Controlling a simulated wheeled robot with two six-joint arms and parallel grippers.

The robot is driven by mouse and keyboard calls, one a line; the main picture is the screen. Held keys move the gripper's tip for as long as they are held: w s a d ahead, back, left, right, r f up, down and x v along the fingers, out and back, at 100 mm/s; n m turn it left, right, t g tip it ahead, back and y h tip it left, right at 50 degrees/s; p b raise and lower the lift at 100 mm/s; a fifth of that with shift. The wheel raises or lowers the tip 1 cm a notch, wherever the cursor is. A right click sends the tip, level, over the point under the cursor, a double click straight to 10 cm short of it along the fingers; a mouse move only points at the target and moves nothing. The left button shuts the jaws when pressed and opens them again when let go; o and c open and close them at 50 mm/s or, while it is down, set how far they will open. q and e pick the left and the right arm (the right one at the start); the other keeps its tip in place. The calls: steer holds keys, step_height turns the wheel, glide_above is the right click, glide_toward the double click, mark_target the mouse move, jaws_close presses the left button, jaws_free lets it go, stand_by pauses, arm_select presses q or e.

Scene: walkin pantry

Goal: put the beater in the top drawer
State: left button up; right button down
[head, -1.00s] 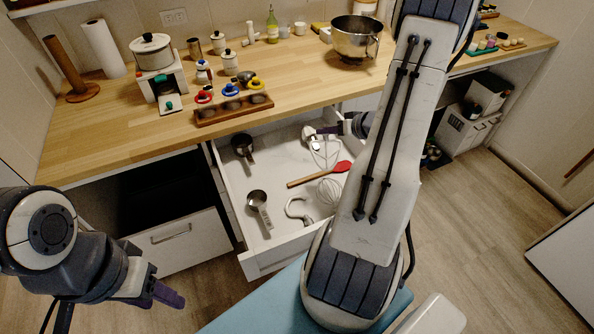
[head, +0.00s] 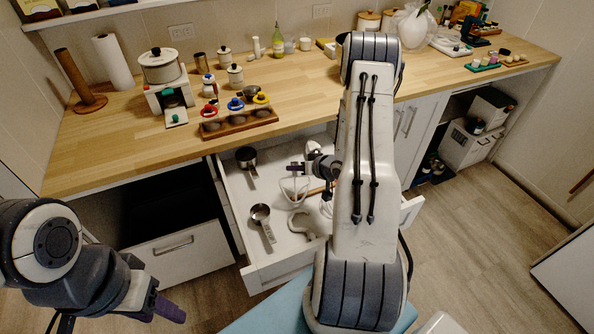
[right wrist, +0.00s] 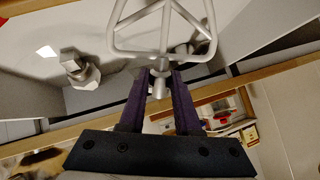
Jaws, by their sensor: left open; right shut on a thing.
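The beater (head: 293,188), a pale open metal frame, hangs from my right gripper (head: 297,168) over the open top drawer (head: 285,268). I cannot tell whether it touches the drawer floor. In the right wrist view the purple fingers (right wrist: 160,95) are shut on the shaft of the beater (right wrist: 165,32), with its frame pointing away from them. My left gripper (head: 172,310) is open and empty at the lower left, outside the drawer and apart from it. My right arm hides the drawer's right part.
The drawer also holds two measuring cups (head: 247,160) (head: 261,217), a dough hook (head: 303,224) and a wooden handle (head: 318,191). A wooden rack (head: 238,122) stands on the counter (head: 120,145) above.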

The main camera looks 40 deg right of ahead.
steer(key=shift+f, duration=0.75)
steer(key=c, duration=0.6)
jaws_free()
steer(key=b+v, duration=0.1)
steer(key=v, duration=1.1)
steer(key=w+a+r+n+g+h, duration=0.1)
steer(key=w+a+r+n+g, duration=0.15)
steer(key=a, duration=0.35)
steer(key=w+a+r+n+g, duration=0.1)
steer(key=a+r, duration=0.2)
steer(key=a, duration=0.3)
steer(key=w+a+r+n+g+h, duration=0.1)
steer(key=a+r+n, duration=0.15)
steer(key=a, duration=0.35)
steer(key=s+a+r+n+g, duration=0.1)
steer(key=s+a+r+g, duration=0.1)
steer(key=s+a, duration=0.4)
steer(key=s+a+r+n+g+y, duration=0.1)
steer(key=s+a+r+n+g, duration=0.1)
steer(key=s+a, duration=0.4)
steer(key=s+a+r+n+g, duration=0.2)
steer(key=s+a+r, duration=0.2)
steer(key=s+a, duration=0.3)
steer(key=shift+s+y, duration=0.4)
steer(key=shift+s, duration=1.4)
